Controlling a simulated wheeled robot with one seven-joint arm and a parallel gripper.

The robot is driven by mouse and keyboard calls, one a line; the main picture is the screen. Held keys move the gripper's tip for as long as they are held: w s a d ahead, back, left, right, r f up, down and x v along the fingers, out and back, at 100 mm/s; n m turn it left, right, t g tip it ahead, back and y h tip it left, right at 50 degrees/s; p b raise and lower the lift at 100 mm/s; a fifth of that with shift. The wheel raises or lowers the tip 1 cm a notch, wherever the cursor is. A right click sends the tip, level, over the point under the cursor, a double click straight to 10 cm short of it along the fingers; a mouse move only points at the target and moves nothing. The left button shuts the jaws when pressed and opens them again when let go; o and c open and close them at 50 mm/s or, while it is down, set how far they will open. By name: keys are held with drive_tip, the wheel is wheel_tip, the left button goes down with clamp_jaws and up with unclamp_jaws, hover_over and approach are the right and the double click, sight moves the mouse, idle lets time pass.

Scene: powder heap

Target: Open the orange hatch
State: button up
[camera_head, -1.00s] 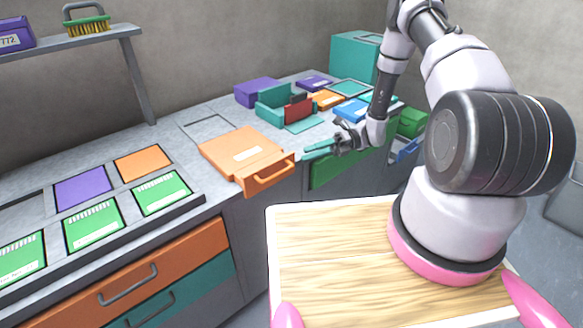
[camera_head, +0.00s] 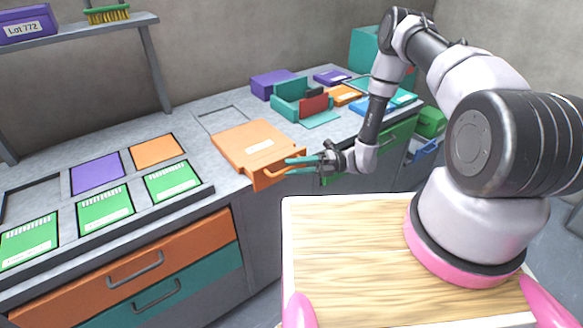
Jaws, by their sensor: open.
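The orange hatch appears to be the flat orange box (camera_head: 245,140) with a white label, lying on the grey counter. Its front piece, with an orange loop handle (camera_head: 275,172), sticks out past the counter's front edge. My gripper (camera_head: 289,166) is at the handle's right end, coming in from the right. Its two teal fingers are apart, one above the other, and overlap the handle in this view. I cannot tell whether they touch it or whether the handle lies between them.
A teal box (camera_head: 290,101) with a red piece and a purple box (camera_head: 271,84) stand behind. At left, a panel (camera_head: 205,192) holds green, purple and orange tiles. Below are orange (camera_head: 190,250) and teal drawers. A wooden-topped surface (camera_head: 345,250) lies in front. A shelf (camera_head: 75,28) runs along the wall.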

drive_tip(key=shift+s+a, duration=0.15)
drive_tip(key=shift+a, duration=0.3)
clamp_jaws()
idle(1.1)
